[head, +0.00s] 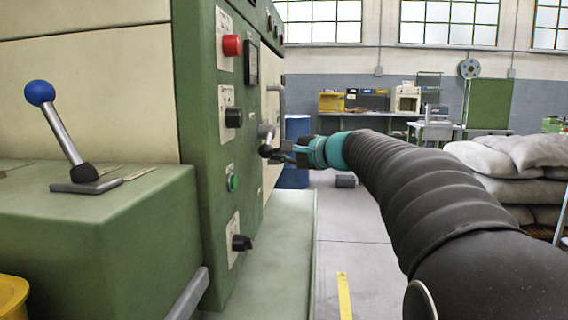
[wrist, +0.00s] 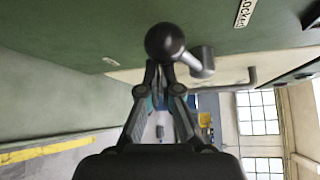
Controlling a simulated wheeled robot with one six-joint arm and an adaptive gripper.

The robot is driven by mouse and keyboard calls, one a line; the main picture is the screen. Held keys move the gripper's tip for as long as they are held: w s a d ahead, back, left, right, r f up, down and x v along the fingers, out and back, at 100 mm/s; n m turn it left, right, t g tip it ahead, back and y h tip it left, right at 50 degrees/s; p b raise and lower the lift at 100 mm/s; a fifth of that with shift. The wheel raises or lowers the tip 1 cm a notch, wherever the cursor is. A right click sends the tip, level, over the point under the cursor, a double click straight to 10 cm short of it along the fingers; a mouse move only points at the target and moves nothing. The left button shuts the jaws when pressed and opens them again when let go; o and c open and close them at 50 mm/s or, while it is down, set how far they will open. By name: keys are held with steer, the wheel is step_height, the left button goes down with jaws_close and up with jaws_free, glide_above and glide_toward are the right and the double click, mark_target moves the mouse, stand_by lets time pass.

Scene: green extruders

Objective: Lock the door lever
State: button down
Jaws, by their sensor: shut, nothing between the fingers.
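The door lever (head: 267,131) is a short grey arm with a black ball knob, on the green machine's side. In the wrist view its black ball (wrist: 165,42) sits just past my fingertips and its grey arm (wrist: 202,63) goes off to the right. My gripper (wrist: 158,70) is shut and empty, its tips right at the ball; I cannot tell if they touch it. In the head view my gripper (head: 280,154) reaches in from the right to the ball. A white label ending in "OCKED" (wrist: 245,12) shows above the lever.
A grey door handle (head: 282,100) stands out near the lever. The green panel holds a red button (head: 232,45) and black knobs (head: 233,117). A blue-knobbed lever (head: 62,130) stands on the left cabinet. A blue barrel (head: 297,128) is behind; sacks (head: 510,160) lie right.

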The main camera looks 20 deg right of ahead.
steer(key=shift+s+a+r, duration=0.15)
steer(key=shift+a+r, duration=0.1)
steer(key=shift+r, duration=0.45)
steer(key=shift+s+a+r, duration=0.15)
steer(key=shift+a+r, duration=0.05)
steer(key=shift+r, duration=0.6)
step_height(320, 180, down, 4)
steer(key=w+d+b, duration=0.1)
steer(key=d+b, duration=0.1)
steer(key=b, duration=0.1)
steer(key=s+d+r+p, duration=0.1)
steer(key=s+d+r, duration=0.4)
steer(key=d, duration=0.1)
steer(key=shift+d+r, duration=0.2)
steer(key=shift+d, duration=0.15)
steer(key=shift+s, duration=0.1)
